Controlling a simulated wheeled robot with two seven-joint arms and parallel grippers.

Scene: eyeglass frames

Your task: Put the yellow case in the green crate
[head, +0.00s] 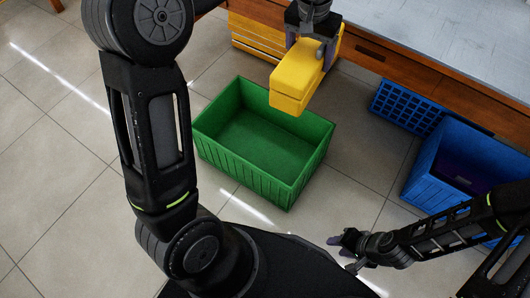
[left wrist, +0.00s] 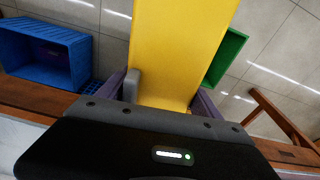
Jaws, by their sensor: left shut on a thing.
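The yellow case (head: 290,88) hangs in the air in the head view, its lower end in front of the green crate's far right corner. My left gripper (head: 312,45) is shut on its upper part. In the left wrist view the case (left wrist: 180,45) fills the middle between the fingers. The green crate (head: 245,178) stands on the floor, open at the top, and its visible inside is empty. Part of the crate (left wrist: 228,58) shows behind the case in the left wrist view. My right gripper (head: 342,241) is low at the right, away from case and crate; its opening is unclear.
A yellow crate (head: 257,42) stands behind the green one. A wooden table (head: 410,72) with a grey top runs along the back right. A blue crate (head: 420,170) and a blue slatted crate (head: 405,108) stand right. Tiled floor around the green crate is mostly clear.

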